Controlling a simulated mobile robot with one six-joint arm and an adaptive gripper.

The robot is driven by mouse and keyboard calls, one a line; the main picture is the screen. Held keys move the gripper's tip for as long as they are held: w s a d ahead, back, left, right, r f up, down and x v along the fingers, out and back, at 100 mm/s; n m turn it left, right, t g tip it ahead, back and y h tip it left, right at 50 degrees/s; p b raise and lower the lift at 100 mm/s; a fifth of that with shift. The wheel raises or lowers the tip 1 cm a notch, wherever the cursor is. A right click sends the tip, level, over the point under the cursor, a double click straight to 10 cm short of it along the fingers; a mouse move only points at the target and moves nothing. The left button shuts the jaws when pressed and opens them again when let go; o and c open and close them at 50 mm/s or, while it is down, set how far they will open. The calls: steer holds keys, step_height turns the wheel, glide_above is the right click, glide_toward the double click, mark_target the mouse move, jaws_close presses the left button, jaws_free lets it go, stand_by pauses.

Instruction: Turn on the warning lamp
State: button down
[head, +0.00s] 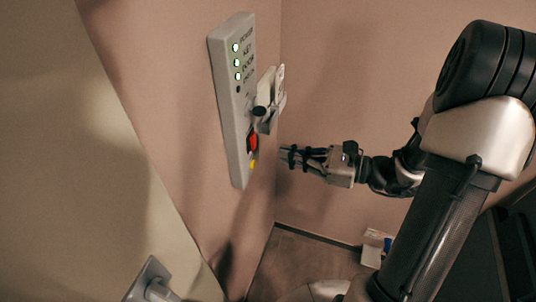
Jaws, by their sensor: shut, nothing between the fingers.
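A grey control panel (231,110) is mounted on the pinkish wall in the head view. It has a column of indicator lights with text beside them; the upper three glow green and the lowest is dark. Lower on the panel are a black knob-like part (259,111), a red part (253,142) and a small yellow part (253,164). I cannot tell which of these works the warning lamp. My gripper (284,154) is shut and empty, pointing left, just right of the red part. A small gap shows between its tips and the panel.
A light grey bracket-like piece (271,98) juts out from the panel's right side, above my gripper. A white box (374,247) with a blue part stands on the floor by the wall. A grey fitting (150,280) is at the bottom left. The wall right of the panel is bare.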

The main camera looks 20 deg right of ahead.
mark_target(251, 150)
steer(key=b+x, duration=0.1)
steer(key=x, duration=0.4)
steer(key=shift+w+a, duration=0.25)
steer(key=shift+a, duration=0.1)
steer(key=shift+w+a+f, duration=0.15)
steer(key=shift+w+a, duration=0.05)
steer(key=shift+a, duration=0.15)
steer(key=shift+d, duration=0.1)
steer(key=shift+s+d+f, duration=0.15)
steer(key=shift+s+d, duration=0.05)
steer(key=shift+d, duration=0.25)
steer(key=f+p+v, duration=0.2)
steer(key=f+v, duration=0.1)
steer(key=v, duration=0.9)
steer(key=shift+s+d, duration=0.35)
steer(key=shift+s, duration=0.05)
